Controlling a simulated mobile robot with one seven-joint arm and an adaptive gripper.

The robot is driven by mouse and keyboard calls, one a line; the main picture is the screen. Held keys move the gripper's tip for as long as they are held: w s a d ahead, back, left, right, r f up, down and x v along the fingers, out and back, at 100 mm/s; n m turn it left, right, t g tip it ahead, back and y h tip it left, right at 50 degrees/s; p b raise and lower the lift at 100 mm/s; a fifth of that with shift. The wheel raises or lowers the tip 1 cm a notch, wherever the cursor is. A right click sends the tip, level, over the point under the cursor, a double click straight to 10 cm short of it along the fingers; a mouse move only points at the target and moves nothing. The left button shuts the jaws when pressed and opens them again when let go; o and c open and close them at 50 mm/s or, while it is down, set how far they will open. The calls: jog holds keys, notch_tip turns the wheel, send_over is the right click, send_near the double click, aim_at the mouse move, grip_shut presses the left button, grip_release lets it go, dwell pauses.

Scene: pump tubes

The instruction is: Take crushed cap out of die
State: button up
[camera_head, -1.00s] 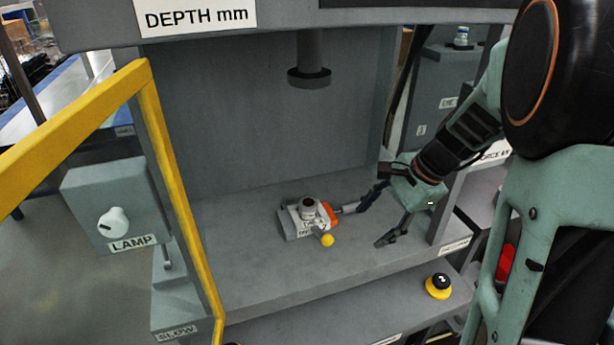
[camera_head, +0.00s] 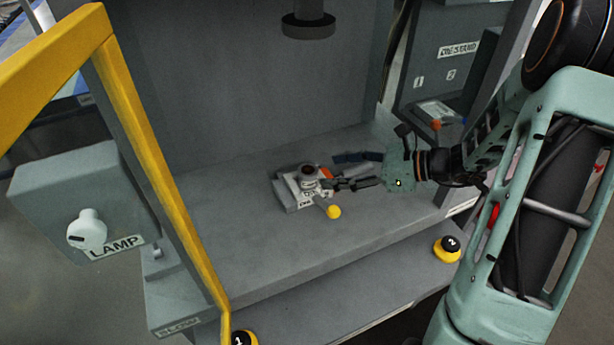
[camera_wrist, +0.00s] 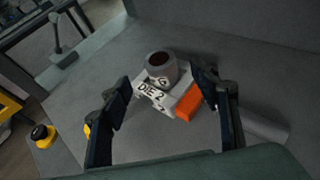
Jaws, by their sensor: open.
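The die (camera_head: 285,196) is a small light block on the press bed, with a label that reads DIE 2 in the wrist view (camera_wrist: 153,95). A short grey cylinder (camera_head: 308,182) with a dark top stands on it; it also shows in the wrist view (camera_wrist: 163,76). I cannot make out a separate crushed cap in the dark top. My gripper (camera_head: 335,170) is open beside the die, reaching in from the right. In the wrist view its fingers lie either side of the die.
A lever with a yellow knob (camera_head: 333,211) sticks out at the die's front. The press ram (camera_head: 308,27) hangs above. A yellow guard frame (camera_head: 150,150) stands at left, and a die stand (camera_head: 440,70) at back right.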

aim_at(311, 171)
jog(key=shift+r+x, duration=0.2)
jog(key=shift+x, duration=3)
jog(key=shift+c, duration=0.4)
jog(key=c, duration=1.4)
jog(key=shift+r, duration=0.1)
